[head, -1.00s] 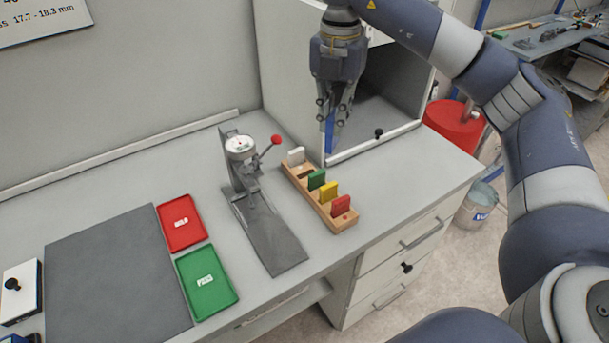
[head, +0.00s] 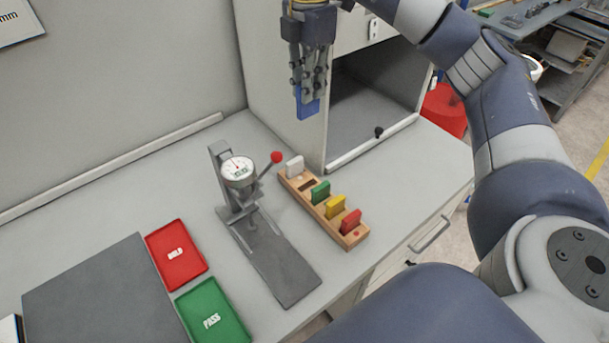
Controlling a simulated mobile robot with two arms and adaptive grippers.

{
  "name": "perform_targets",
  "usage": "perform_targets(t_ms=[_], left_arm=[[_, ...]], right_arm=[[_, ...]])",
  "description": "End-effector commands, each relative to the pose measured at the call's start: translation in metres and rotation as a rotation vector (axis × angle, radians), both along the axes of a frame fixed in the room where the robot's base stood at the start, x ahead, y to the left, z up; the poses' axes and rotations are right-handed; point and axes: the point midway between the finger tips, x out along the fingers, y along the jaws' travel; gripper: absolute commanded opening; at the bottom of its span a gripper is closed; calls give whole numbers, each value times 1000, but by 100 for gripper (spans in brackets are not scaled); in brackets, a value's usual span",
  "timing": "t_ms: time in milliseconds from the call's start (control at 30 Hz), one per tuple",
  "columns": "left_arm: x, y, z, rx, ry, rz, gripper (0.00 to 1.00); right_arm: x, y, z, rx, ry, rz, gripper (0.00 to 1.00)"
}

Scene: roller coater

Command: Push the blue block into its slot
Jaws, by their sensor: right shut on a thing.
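The blue block (head: 308,107) hangs upright from my right gripper (head: 308,88), which is shut on it. It is in the air above and behind the wooden rack, in front of the white cabinet's side wall. The wooden rack (head: 352,237) stands on the bench and holds a white block (head: 295,166), a green block (head: 320,191), a yellow block (head: 335,206) and a red block (head: 350,221). An empty dark slot (head: 306,184) shows between the white and green blocks. My left gripper is not in view.
A dial gauge stand (head: 238,170) with a red-knobbed lever is close left of the rack. A red tray (head: 160,243) and a green tray (head: 192,302) lie further left. The open white cabinet (head: 285,60) stands behind the rack.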

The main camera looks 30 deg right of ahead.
Motion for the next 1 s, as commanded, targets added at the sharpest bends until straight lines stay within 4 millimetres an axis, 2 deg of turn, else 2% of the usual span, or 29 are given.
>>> perform_targets(t_ms=[33, 100, 200, 267, 367, 467, 600, 667, 833, 1000], left_arm=[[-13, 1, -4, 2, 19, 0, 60], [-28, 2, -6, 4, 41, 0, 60], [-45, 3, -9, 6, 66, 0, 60], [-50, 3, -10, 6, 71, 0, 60], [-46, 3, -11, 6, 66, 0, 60], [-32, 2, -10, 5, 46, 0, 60], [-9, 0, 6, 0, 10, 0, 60], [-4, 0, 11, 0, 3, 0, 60], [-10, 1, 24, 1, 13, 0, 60], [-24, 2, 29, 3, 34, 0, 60]], right_arm=[[-1, 0, -12, 2, 5, 1, 0], [-1, 1, -24, 2, 5, 2, 0], [-1, 1, -41, 2, 5, 1, 0], [-1, 1, -51, 2, 5, 2, 0], [-1, 0, -67, 2, 5, 1, 0], [-1, 0, -86, 1, 6, 1, 0], [-2, 0, -119, -1, 8, 1, 0], [-2, 0, -135, -1, 8, 0, 0], [-2, 0, -178, -1, 7, 0, 0], [0, 0, -206, 1, 2, 0, 0]])
